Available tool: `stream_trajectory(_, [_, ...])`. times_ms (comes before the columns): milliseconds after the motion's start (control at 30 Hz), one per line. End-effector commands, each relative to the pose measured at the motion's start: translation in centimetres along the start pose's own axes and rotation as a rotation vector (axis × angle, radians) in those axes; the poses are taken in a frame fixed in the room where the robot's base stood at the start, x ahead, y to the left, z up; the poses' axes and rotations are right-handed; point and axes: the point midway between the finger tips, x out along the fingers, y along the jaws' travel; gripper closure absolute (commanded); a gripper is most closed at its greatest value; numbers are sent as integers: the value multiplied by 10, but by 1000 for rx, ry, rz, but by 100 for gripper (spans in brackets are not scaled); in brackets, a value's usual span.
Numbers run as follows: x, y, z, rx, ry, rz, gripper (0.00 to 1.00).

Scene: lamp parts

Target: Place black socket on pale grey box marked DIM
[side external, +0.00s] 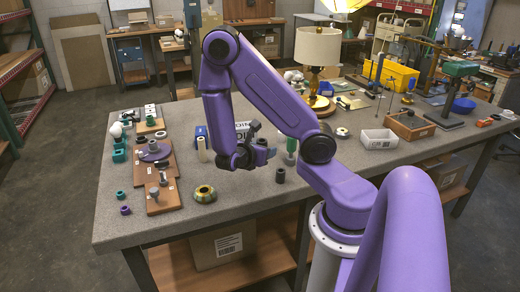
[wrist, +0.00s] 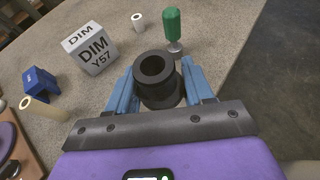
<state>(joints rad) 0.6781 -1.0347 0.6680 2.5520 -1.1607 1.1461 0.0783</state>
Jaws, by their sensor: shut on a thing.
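The black socket (wrist: 155,68), a dark hollow cylinder with a wider lower part, sits between the blue fingers of my gripper (wrist: 158,92) in the wrist view. The fingers are shut on its sides, and its open end faces the camera. The pale grey box marked DIM (wrist: 90,48) stands on the table beyond and left of the socket, apart from it. In the side view the box (side external: 242,127) is partly hidden behind my gripper (side external: 268,154). A dark short cylinder (side external: 280,175) shows just below the fingers there; I cannot tell whether it is the held socket.
A green-handled tool (wrist: 172,26) stands upright beyond the socket, near the table edge. A white cylinder (wrist: 137,22) stands right of the box. A blue block (wrist: 40,82) and a cream tube (wrist: 45,109) are at left.

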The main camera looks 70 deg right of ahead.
Motion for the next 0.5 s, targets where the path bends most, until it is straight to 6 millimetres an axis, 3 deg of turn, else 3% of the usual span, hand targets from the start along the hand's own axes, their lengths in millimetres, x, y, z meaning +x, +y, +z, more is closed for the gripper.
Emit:
stream_trajectory(267, [2, 17, 8, 32, 4, -53, 79])
stream_trajectory(500, [20, 54, 41, 94, 2, -187, 79])
